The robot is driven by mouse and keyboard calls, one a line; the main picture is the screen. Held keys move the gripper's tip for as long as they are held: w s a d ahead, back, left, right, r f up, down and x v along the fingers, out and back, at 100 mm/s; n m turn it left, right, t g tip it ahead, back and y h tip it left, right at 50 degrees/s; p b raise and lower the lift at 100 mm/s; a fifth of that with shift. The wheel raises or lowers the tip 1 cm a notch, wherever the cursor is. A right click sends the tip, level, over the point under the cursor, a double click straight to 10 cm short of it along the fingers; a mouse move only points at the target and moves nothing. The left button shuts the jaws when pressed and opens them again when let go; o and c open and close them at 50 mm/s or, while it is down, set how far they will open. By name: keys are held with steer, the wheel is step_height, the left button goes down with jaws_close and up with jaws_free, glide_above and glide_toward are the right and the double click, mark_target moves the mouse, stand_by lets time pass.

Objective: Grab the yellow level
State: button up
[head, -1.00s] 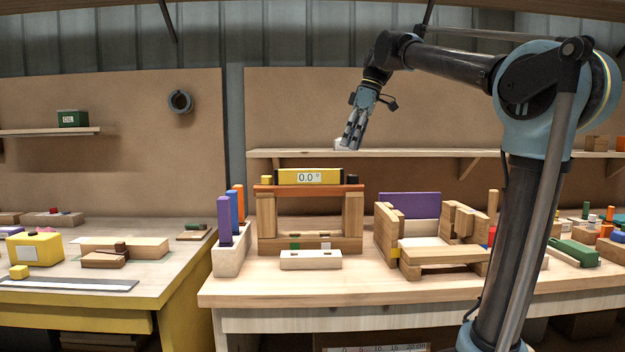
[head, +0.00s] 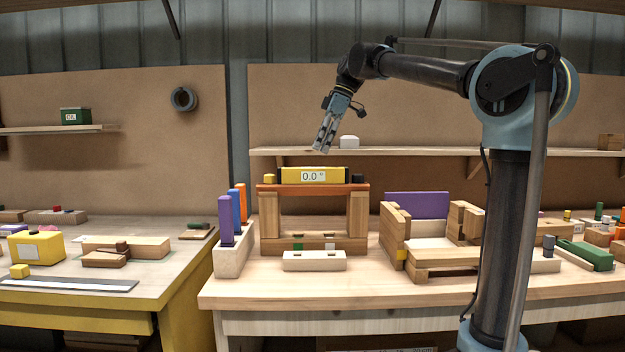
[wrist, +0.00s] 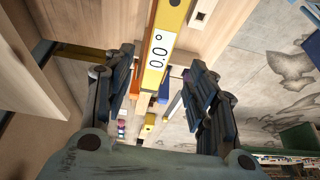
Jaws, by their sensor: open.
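The yellow level (head: 325,176) lies flat on the red-brown top bar (head: 350,188) of a wooden block frame, with its 0.0° display facing front. In the wrist view the level (wrist: 172,22) runs down the picture between my open fingers. My gripper (head: 322,150) is open and empty, just above the level in the head view, and points down at a slant. The wrist view also shows my gripper (wrist: 155,90) with both fingers apart on either side of the level. I cannot tell that either finger touches it.
A small yellow block (head: 269,179) and a dark block (head: 355,178) sit at the level's two ends. A pale holder (head: 233,262) with upright purple, blue and orange pieces stands to the left. Wooden blocks with a purple panel (head: 415,204) stand to the right. A shelf (head: 430,151) runs behind.

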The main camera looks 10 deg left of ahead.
mark_target(313, 169)
steer(key=x, duration=0.9)
steer(key=shift+w+d, duration=0.15)
steer(key=shift+d, duration=0.1)
jaws_close()
